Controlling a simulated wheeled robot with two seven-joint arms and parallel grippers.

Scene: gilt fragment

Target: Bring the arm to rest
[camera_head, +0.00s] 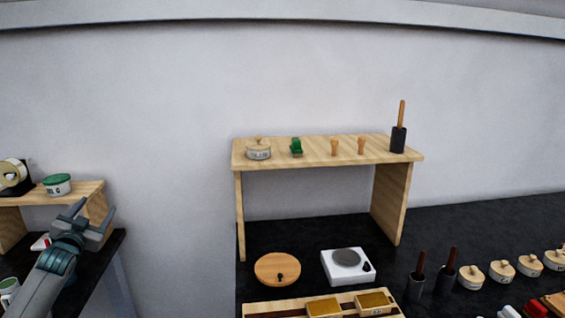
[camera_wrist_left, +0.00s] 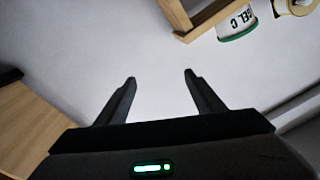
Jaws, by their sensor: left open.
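My left gripper (camera_head: 92,218) is at the lower left in the head view, raised in front of the left counter and its small wooden shelf. In the left wrist view its two fingers (camera_wrist_left: 159,80) are apart with nothing between them. My right gripper is in neither view.
A green-lidded tub (camera_head: 57,185) stands on the left shelf (camera_head: 88,190), beside a tape roll (camera_head: 14,173). A larger wooden shelf (camera_head: 392,200) stands on the dark counter (camera_head: 290,236). A round wooden board (camera_head: 277,268) and a white hot plate (camera_head: 336,272) lie below it.

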